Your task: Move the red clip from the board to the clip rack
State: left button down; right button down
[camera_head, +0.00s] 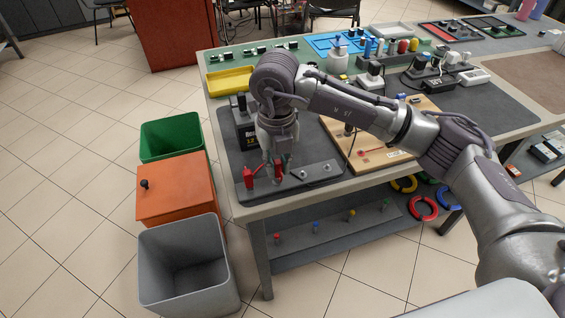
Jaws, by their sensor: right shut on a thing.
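My right gripper (274,163) reaches down over the front left of the worktable and is shut on a small red clip (278,173). The clip is at the grey bar-shaped clip rack (311,176), near its left part; I cannot tell whether it touches the rack. Another red piece (249,177) stands at the rack's left end. The fingers partly hide the held clip. The wooden board (398,156) lies to the right of the gripper, partly behind my arm, with a small red mark or part on it. My left gripper is not in view.
A dark box-shaped battery (243,131) stands just behind the gripper. A yellow tray (229,79) lies at the table's left edge. Green, orange and grey bins (190,262) stand on the floor at left. Coloured rings (423,208) hang at the table's front.

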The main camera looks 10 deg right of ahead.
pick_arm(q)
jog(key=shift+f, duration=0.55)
pick_arm(e)
jog(key=shift+s+a+f, duration=0.1)
jog(key=shift+s+f, duration=0.05)
jog(key=shift+f, duration=0.85)
jog(key=shift+w+f+b, duration=0.2)
jog(key=shift+f+b, duration=0.05)
jog(key=shift+b, duration=0.05)
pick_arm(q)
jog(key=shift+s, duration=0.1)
pick_arm(e)
jog(key=shift+r, duration=0.1)
jog(key=shift+w+a, duration=0.1)
jog(key=shift+a+r+h, duration=0.1)
jog(key=shift+a+h, duration=0.1)
jog(key=shift+h, duration=0.1)
jog(key=shift+a+r, duration=0.1)
jog(key=shift+a, duration=0.05)
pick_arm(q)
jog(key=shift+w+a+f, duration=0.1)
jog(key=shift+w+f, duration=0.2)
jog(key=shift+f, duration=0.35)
